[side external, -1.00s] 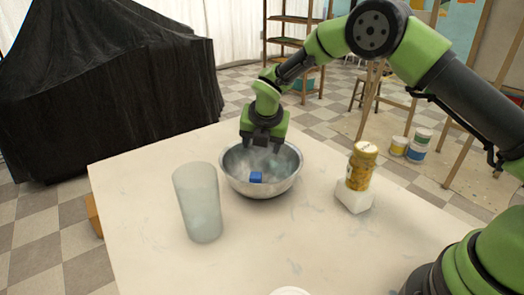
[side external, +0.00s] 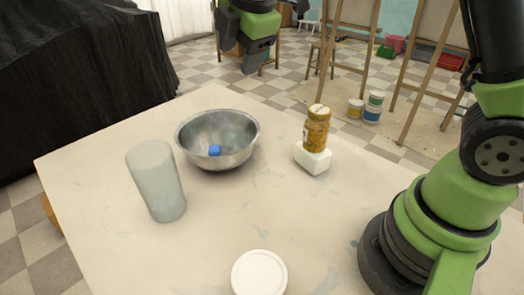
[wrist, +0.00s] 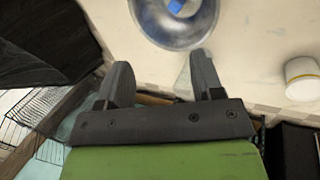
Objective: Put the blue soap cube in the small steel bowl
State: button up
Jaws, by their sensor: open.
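The blue soap cube (side external: 215,151) lies inside the steel bowl (side external: 245,150), on its inner floor. Both also show at the top of the wrist view, the cube (wrist: 175,6) within the bowl (wrist: 192,33), partly cut off by the frame edge. My gripper (side external: 243,62) is raised behind and above the bowl at the top of the side view, well apart from it. In the wrist view my gripper (wrist: 162,78) has its two fingers wide apart with nothing held between them.
A frosted tumbler (side external: 156,180) stands left of the bowl. A yellow jar (side external: 316,130) sits on a white block (side external: 313,158) to the right. A round white lidded container (side external: 260,272) is at the front. The middle of the table (side external: 225,215) is clear.

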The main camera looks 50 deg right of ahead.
jog(key=s+r+m+t+y, duration=0.1)
jog(key=s+r+m, duration=0.1)
jog(key=s+m, duration=0.8)
jog(key=s+r+m+t+y, duration=0.1)
jog(key=s+r+m+y, duration=0.1)
jog(key=s+m, duration=0.9)
jog(key=s+r, duration=0.1)
jog(key=s, duration=0.2)
jog(key=shift+a, duration=0.4)
